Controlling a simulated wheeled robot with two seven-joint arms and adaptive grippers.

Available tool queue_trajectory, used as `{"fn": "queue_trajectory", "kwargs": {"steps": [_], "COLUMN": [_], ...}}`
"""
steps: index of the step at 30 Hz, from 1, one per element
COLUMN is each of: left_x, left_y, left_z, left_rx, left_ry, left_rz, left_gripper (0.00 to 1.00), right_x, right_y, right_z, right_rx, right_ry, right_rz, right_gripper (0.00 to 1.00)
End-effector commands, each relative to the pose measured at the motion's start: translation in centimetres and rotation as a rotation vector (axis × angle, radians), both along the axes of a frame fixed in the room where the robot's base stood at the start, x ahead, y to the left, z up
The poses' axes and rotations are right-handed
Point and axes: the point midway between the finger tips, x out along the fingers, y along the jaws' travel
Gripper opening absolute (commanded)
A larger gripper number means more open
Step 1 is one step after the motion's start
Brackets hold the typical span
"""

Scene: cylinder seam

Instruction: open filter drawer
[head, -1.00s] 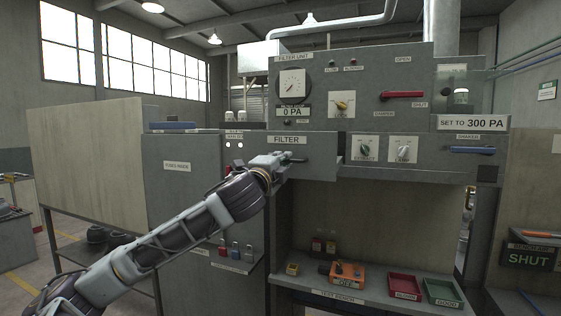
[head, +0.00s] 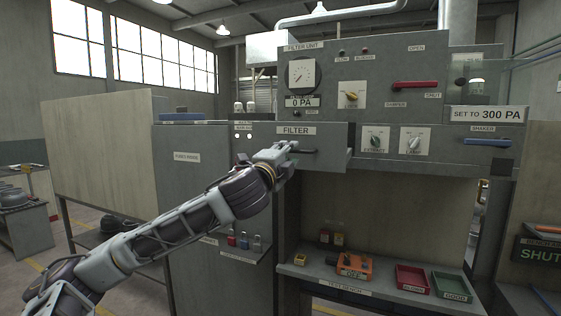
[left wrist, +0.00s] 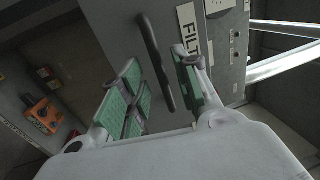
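The filter drawer (head: 328,135) has a grey front labelled FILTER, and its right edge appears to stand out from the cabinet around it. Its dark bar handle (head: 307,151) runs across the front. My left gripper (head: 288,152) is at the left part of the handle, hiding that end. In the left wrist view, the green-padded fingers of my left gripper (left wrist: 160,92) are apart. The black handle (left wrist: 155,62) lies in the gap between them, with space visible on both sides. My right gripper is not in view.
A red lever (head: 415,85) and dials are above and right of the drawer. Below is a bench shelf (head: 325,283) with an orange box (head: 354,266), a red tray (head: 412,279) and a green tray (head: 451,285). A grey cabinet (head: 200,185) stands left.

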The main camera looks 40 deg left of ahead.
Motion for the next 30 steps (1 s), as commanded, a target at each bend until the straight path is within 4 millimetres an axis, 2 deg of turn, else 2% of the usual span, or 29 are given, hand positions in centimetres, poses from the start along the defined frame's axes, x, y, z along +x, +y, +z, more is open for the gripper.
{"fn": "queue_trajectory", "kwargs": {"steps": [12, 30], "left_x": [-2.3, -3.5], "left_y": [-0.6, -0.4], "left_z": [-0.5, -0.6], "left_rx": [0.004, 0.000], "left_ry": [0.001, -0.003], "left_rz": [0.000, 0.006], "left_gripper": [0.32, 0.32], "right_x": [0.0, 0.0], "right_y": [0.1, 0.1], "right_z": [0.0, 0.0], "right_rx": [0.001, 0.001], "right_ry": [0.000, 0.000], "right_rz": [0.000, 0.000], "right_gripper": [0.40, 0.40]}}
